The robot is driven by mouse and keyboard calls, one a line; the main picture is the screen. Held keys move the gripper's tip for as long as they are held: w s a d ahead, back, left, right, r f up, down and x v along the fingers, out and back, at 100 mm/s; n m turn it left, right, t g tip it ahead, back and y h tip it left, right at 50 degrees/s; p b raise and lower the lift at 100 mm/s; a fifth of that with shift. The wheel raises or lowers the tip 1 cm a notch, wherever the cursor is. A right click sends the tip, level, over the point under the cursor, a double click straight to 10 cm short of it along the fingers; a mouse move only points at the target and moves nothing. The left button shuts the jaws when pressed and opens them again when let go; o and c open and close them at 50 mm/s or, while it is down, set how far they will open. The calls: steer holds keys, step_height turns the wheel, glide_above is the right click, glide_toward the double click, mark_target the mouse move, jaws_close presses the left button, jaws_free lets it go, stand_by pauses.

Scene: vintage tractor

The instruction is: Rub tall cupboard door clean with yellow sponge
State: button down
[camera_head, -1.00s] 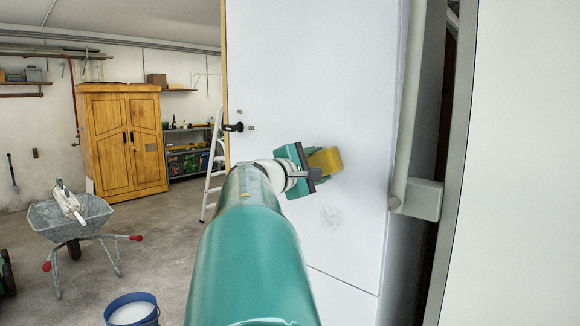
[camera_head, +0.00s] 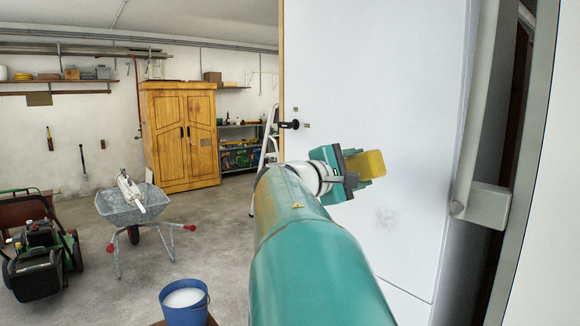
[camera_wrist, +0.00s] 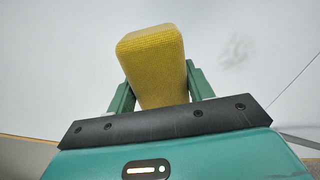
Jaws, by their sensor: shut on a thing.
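My gripper (camera_head: 350,168) is shut on the yellow sponge (camera_head: 369,164), which sticks out past the fingertips. In the wrist view the sponge (camera_wrist: 155,62) stands between the two green fingers. In front of it is a tall white door (camera_head: 390,75) with a small black handle (camera_head: 289,124) at its left edge. A faint grey smudge (camera_head: 385,215) is on the door, below and slightly right of the sponge. The smudge (camera_wrist: 236,48) also shows right of the sponge in the wrist view. I cannot tell whether the sponge touches the door.
A wooden cupboard (camera_head: 180,140) stands at the back wall. A ladder (camera_head: 267,140) stands behind the door's left edge. A wheelbarrow (camera_head: 133,207), a green mower (camera_head: 38,262) and a blue bucket (camera_head: 185,305) are on the left. A grey bracket (camera_head: 485,205) juts out right of the door.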

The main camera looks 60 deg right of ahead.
mark_target(352, 170)
steer(key=shift+v, duration=1.5)
